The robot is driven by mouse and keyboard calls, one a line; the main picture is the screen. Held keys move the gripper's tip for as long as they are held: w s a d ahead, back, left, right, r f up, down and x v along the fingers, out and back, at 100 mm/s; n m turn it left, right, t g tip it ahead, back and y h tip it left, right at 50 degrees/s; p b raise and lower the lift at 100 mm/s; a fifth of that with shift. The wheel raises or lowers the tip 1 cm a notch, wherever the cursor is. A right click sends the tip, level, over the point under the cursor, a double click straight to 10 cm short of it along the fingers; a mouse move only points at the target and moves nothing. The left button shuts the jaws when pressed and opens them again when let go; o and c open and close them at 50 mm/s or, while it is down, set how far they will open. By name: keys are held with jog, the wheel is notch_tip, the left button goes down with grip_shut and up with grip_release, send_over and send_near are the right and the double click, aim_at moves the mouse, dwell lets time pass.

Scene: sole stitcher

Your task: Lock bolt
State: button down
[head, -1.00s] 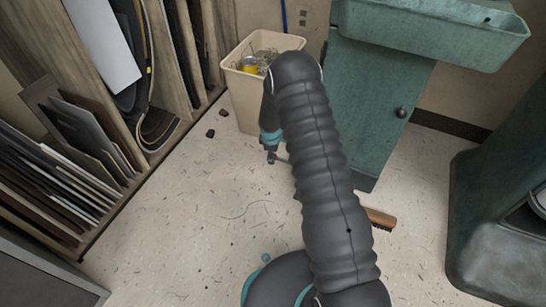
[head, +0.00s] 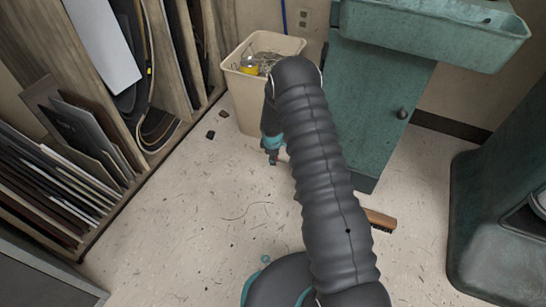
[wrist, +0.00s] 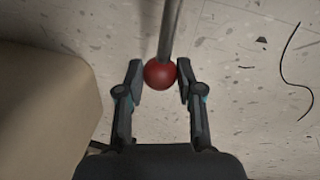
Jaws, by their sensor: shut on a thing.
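A red ball knob (wrist: 160,74) on the end of a straight grey metal rod (wrist: 169,28) shows in the wrist view. My gripper (wrist: 161,82) is shut on the knob, with one finger on each side of it. The rod runs from the knob up out of the top of the picture. In the head view my gripper (head: 272,158) is low, just in front of the beige bin, partly behind my arm. There the knob and rod cannot be made out. What the rod belongs to, and any bolt, is hidden.
The beige bin (head: 250,100) with scraps stands just behind my gripper; a teal cabinet (head: 375,110) is to its right. A brush (head: 380,220) lies on the floor. Racks of sheets (head: 70,140) line the left. The speckled floor (head: 190,215) is mostly clear.

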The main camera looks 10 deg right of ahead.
jog(key=s+d, duration=0.2)
jog(key=d, duration=0.1)
jog(key=s+d, duration=0.1)
jog(key=d, duration=0.1)
jog(key=shift+s, duration=0.35)
jog(key=c, duration=0.7)
grip_release()
jog(key=shift+s+d, duration=0.1)
jog(key=shift+d, duration=0.15)
jog(key=shift+c, duration=0.2)
jog(key=shift+a, duration=0.1)
jog(key=shift+a, duration=0.1)
jog(key=shift+r, duration=0.3)
notch_tip(320, 180, up, 11)
jog(key=s, duration=0.2)
jog(key=shift+a, duration=0.45)
